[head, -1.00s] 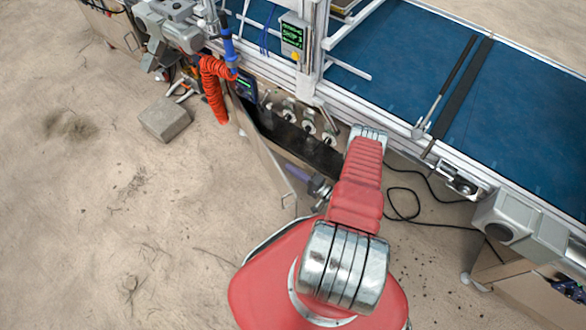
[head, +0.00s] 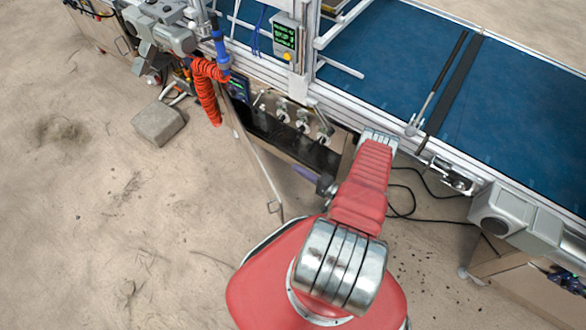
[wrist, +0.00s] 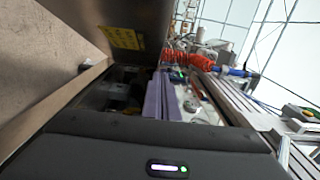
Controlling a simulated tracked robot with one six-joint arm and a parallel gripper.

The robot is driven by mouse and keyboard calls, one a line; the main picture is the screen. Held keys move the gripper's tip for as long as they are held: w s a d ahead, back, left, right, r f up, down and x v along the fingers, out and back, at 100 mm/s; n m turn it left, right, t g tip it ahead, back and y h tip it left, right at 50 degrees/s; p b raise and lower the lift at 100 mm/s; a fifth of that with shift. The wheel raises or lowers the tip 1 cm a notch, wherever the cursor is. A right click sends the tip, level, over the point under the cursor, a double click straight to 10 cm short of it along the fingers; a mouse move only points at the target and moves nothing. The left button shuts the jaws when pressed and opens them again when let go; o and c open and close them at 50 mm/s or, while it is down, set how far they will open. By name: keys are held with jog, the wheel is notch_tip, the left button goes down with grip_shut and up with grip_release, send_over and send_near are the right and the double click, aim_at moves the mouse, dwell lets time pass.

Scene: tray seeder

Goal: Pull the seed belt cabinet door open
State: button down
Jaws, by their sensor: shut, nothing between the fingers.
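In the wrist view the door panel (wrist: 140,15) with a yellow label rises at the upper left. My gripper (head: 302,174) has purple fingers and is on the opening side of the door, near its inner face. In the wrist view its fingers (wrist: 160,97) lie side by side, shut and empty. Whether they touch the door I cannot tell.
The blue belt (head: 400,70) and its metal frame run above the cabinet. A grey block (head: 159,124) lies on the sandy floor beyond the door. An orange coiled hose (head: 206,90) hangs near the hinge side. A black cable lies right of my arm.

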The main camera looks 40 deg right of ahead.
jog(key=s, duration=0.7)
jog(key=shift+s+d, duration=0.2)
jog(key=shift+s, duration=0.15)
